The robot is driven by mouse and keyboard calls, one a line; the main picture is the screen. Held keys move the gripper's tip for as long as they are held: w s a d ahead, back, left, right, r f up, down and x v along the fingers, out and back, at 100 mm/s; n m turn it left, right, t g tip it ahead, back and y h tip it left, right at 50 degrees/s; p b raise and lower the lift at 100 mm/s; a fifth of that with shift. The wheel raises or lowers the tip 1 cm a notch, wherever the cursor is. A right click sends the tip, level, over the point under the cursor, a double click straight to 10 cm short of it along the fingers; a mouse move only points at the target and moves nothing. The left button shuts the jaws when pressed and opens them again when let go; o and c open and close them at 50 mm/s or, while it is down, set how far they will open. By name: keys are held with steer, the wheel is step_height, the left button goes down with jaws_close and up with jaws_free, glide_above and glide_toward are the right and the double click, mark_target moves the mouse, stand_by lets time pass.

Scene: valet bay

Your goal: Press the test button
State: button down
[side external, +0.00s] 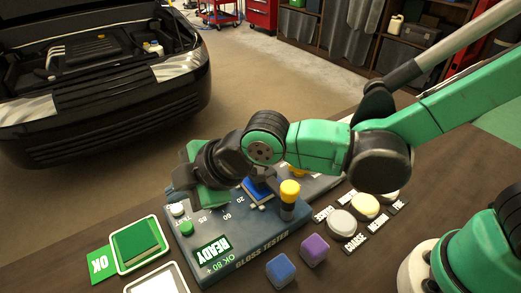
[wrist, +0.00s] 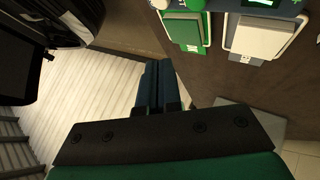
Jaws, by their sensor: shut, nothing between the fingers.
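The gloss tester (side external: 250,245) is a blue-grey box on the brown table in the side view, its screen (side external: 212,252) reading "READY OK 80+". At its left end, the word TEST lies between a small pale round button (side external: 177,209) and a green round one (side external: 186,228); I cannot tell which the label names. My gripper (side external: 205,190) is over the tester's left rear, beside these buttons; its fingertips are hidden there. In the wrist view my gripper (wrist: 157,66) has its fingers together and empty, apart from the trays. The buttons are not clear in that view.
A white-rimmed tray with a green panel (side external: 137,243) and an OK sign (side external: 100,264) are left of the tester; another tray (side external: 157,281) is in front. Blue (side external: 281,270) and purple (side external: 314,249) cubes and several round pads (side external: 342,223) are right. A car (side external: 95,95) stands behind.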

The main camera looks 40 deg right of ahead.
mark_target(191, 226)
steer(key=shift+f, duration=2.55)
steer(key=shift+f, duration=0.4)
steer(key=shift+f, duration=0.4)
stand_by(0.5)
stand_by(0.3)
steer(key=shift+r, duration=0.85)
steer(key=shift+r, duration=2.5)
